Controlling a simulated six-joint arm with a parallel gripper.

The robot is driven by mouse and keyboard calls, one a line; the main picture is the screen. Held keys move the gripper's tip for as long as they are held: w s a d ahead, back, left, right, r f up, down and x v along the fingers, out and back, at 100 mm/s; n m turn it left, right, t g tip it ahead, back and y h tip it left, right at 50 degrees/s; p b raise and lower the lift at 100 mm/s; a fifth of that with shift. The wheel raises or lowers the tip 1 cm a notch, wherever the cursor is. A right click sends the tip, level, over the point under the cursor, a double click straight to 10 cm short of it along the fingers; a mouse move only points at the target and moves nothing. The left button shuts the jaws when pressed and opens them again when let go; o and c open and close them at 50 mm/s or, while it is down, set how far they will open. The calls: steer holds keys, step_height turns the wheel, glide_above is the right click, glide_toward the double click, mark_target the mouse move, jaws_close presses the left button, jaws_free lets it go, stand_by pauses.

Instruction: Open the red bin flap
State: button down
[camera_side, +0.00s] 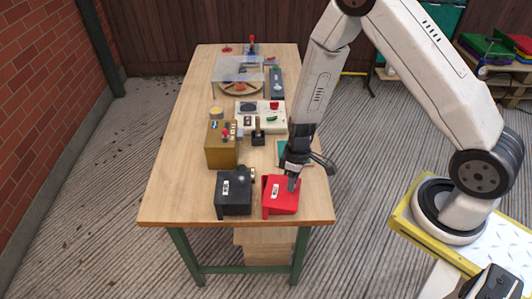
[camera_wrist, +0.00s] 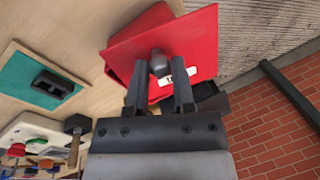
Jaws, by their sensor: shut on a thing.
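The red bin (camera_side: 281,203) stands near the front right of the wooden table, with a sloping red flap that bears a white label. In the wrist view the flap (camera_wrist: 195,40) fills the top middle, and a grey knob (camera_wrist: 159,63) stands out from it. My gripper (camera_side: 292,184) reaches down to the flap from above; in the wrist view its two fingers (camera_wrist: 159,82) lie on either side of the knob and are shut on it. The fingers hide part of the bin. I cannot tell whether the flap is lifted.
A black bin (camera_side: 234,193) stands just left of the red bin. Behind are a brass-coloured box (camera_side: 221,152), a white panel with controls (camera_side: 262,117) and a teal plate (camera_wrist: 42,82) with a black handle. The table's front edge (camera_side: 236,223) is close to both bins.

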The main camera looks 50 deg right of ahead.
mark_target(296, 206)
steer(key=shift+s+a+m+t, duration=0.15)
steer(key=shift+s+a+m, duration=0.15)
steer(key=shift+s+m, duration=0.5)
steer(key=shift+s+a+m+t, duration=0.2)
steer(key=shift+s+m, duration=0.3)
steer(key=shift+m, duration=0.5)
steer(key=shift+s+a+m+t, duration=0.2)
steer(key=shift+s+a+m, duration=0.35)
steer(key=shift+m, duration=0.35)
steer(key=shift+s+a+m+t, duration=0.15)
steer(key=shift+s+a+m, duration=0.3)
steer(key=shift+m, duration=0.45)
steer(key=shift+s+a+m+t+h, duration=0.15)
steer(key=shift+s+a+m, duration=0.2)
steer(key=shift+a+m, duration=0.65)
steer(key=shift+s+a+m+t+h, duration=0.15)
steer(key=shift+s+a+m, duration=0.4)
steer(key=shift+m, duration=0.8)
steer(key=shift+s+a+m+t, duration=0.2)
steer(key=shift+a+m, duration=0.7)
steer(key=shift+m, duration=0.25)
steer(key=shift+c, duration=2.3)
jaws_free()
steer(key=shift+r, duration=0.1)
step_height(296, 206, up, 7)
steer(key=s, duration=0.1)
steer(key=shift+d, duration=0.45)
